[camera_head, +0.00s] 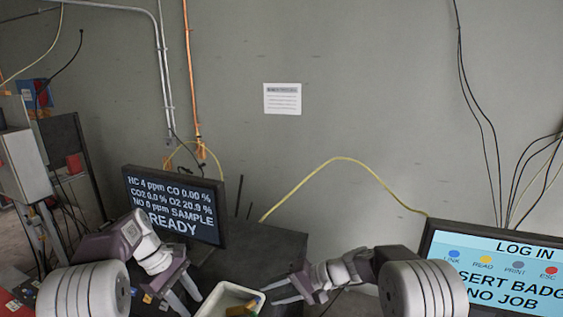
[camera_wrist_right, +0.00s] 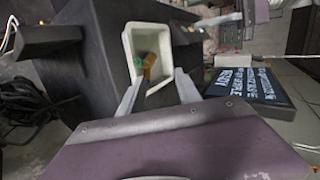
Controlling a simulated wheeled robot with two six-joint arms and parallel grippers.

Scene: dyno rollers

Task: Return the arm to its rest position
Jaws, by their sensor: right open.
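My right gripper (camera_head: 270,294) is open beside a white tray (camera_head: 215,292), its fingers pointing left toward the tray. In the right wrist view the spread fingers of the same gripper (camera_wrist_right: 154,97) show in front of the tray (camera_wrist_right: 129,62), with nothing between them. My left gripper (camera_head: 190,302) is on the tray's left side, its two fingers apart and nothing seen between them. Inside the tray lies a small yellow-brown and green item (camera_wrist_right: 149,66), which also shows in the head view (camera_head: 243,309), partly cut off by the bottom edge.
A dark cabinet top (camera_head: 255,262) lies behind the tray. A screen reading READY (camera_head: 176,205) stands at the left, and a LOG IN screen (camera_head: 500,270) is at the right, close to my right arm. A yellow hose (camera_head: 345,160) arches along the grey wall.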

